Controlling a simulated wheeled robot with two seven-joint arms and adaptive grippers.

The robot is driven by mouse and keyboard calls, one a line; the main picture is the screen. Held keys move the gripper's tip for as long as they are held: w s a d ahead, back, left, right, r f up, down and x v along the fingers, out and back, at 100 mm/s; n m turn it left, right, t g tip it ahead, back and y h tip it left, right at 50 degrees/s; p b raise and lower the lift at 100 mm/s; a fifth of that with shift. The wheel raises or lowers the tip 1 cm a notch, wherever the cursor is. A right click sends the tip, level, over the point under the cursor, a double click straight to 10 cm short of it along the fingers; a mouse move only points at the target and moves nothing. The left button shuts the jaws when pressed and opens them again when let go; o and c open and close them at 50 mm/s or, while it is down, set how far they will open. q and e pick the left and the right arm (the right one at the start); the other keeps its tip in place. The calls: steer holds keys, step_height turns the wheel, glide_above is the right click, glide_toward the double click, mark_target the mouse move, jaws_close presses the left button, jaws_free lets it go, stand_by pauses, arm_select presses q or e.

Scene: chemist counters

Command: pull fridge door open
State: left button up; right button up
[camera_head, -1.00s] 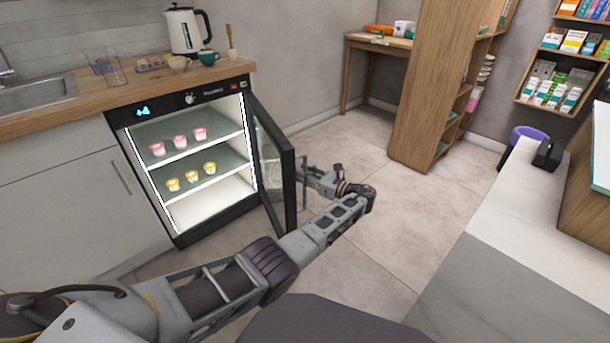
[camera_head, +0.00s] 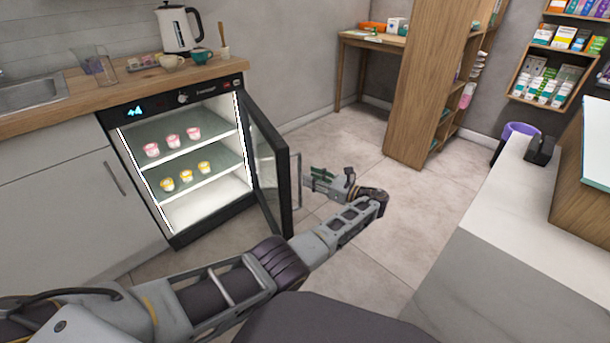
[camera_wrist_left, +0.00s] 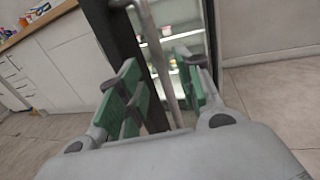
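The black-framed glass fridge door (camera_head: 283,190) stands swung open on its right-hand hinge, with the lit interior exposed. Its thin grey handle (camera_head: 298,178) is on the door's outer face. My left gripper (camera_head: 311,180) is beside that face at the handle. In the left wrist view, the handle (camera_wrist_left: 163,62) runs between the two green-padded fingers, with gaps showing beside it, so the gripper (camera_wrist_left: 165,88) looks open around it rather than clamped. The door frame (camera_wrist_left: 118,45) is just beyond the left finger. My right gripper is out of view.
The fridge (camera_head: 180,110) holds pink cups (camera_head: 172,140) and yellow cups (camera_head: 186,175) on its shelves. A wooden counter (camera_head: 70,107) with a kettle (camera_head: 180,30) is above. Floor is free right of the door, up to a wooden shelf unit (camera_head: 415,90) and white counter (camera_head: 510,205).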

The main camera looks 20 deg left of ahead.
arm_select(q)
steer(key=v, duration=0.6)
steer(key=shift+d, duration=0.15)
steer(key=shift+r, duration=0.1)
stand_by(0.6)
